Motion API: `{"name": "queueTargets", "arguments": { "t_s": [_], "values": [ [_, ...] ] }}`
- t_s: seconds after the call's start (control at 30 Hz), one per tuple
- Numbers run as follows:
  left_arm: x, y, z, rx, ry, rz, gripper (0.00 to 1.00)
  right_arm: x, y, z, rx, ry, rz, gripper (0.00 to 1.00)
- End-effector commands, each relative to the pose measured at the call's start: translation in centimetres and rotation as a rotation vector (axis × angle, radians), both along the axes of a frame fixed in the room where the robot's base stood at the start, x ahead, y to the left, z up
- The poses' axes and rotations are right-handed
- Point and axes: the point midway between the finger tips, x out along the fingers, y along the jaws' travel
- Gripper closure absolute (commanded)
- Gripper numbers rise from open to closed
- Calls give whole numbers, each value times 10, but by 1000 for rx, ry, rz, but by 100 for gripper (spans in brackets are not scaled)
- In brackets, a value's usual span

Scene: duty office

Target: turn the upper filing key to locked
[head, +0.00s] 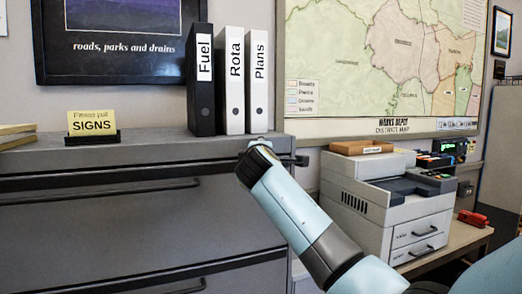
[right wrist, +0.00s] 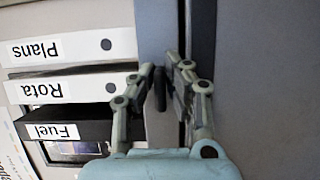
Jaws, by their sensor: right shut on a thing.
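In the right wrist view my right gripper (right wrist: 161,74) has its two fingers closed around a thin dark upright piece, the filing key (right wrist: 160,96), near the grey cabinet face. Only part of the key shows between the fingers, so its turn angle cannot be read. In the head view the grey filing cabinet (head: 120,225) fills the lower left, and my right arm reaches up to its top right corner. The fingers are not clear there. A small dark part shows just right of the wrist; I cannot tell what it is. My left gripper is not in view.
Fuel (head: 200,85), Rota (head: 231,90) and Plans (head: 257,80) binders stand on the cabinet top close behind my right wrist. A SIGNS card holder (head: 92,137) stands at left. A grey printer (head: 385,200) is on the desk at right.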

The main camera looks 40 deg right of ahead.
Motion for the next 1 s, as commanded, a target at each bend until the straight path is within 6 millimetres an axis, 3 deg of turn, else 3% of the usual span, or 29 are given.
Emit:
{"name": "queueTargets", "arguments": {
  "t_s": [0.17, 0.2, 0.37, 0.73, 1.0],
  "values": [
    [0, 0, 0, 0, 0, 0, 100, 0, 0, -3, 2, 5, -1, 100],
    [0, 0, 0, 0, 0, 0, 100, 0, 0, -3, 2, 5, -1, 88],
    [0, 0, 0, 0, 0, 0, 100, 0, 0, -2, 2, 4, -1, 67],
    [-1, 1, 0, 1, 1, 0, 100, -6, 5, -2, 0, 2, 1, 66],
    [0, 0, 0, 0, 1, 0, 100, -51, 37, -2, 3, 3, 1, 66]
  ]
}}
